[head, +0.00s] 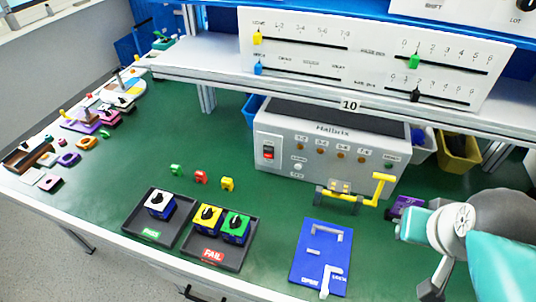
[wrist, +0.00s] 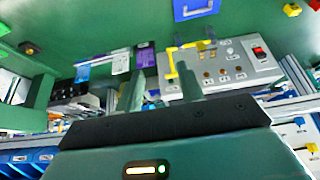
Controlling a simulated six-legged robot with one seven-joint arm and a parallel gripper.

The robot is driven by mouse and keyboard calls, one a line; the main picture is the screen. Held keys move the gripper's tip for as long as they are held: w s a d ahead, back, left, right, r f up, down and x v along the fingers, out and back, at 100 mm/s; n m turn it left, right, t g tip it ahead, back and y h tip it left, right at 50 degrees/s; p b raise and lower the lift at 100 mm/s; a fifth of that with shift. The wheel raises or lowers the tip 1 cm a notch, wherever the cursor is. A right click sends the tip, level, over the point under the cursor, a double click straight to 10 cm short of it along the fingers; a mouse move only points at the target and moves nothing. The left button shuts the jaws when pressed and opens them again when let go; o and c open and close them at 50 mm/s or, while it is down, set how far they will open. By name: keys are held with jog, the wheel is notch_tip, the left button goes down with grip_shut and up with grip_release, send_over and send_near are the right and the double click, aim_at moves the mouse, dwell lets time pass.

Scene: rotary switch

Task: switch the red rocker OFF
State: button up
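The red rocker (head: 268,153) is set in a dark frame at the left end of the grey control box's front (head: 330,165) in the head view. In the wrist view the picture is turned over, and the rocker (wrist: 259,52) shows on the right end of the box (wrist: 235,70). My gripper (wrist: 160,74) has its two fingers apart with nothing held between them. It is away from the rocker, with the fingers left of it in the wrist view. The fingertips are not clear in the head view, where my teal arm is at right.
A yellow crank handle (head: 377,188) stands before the box's right part. A blue board (head: 321,255) with handles lies in front. Dark trays (head: 160,237) hold switch blocks. Small green, red and yellow pieces stand left of the box. A shelf (head: 215,70) runs above.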

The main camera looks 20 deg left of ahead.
grip_shut()
dwell(1.7)
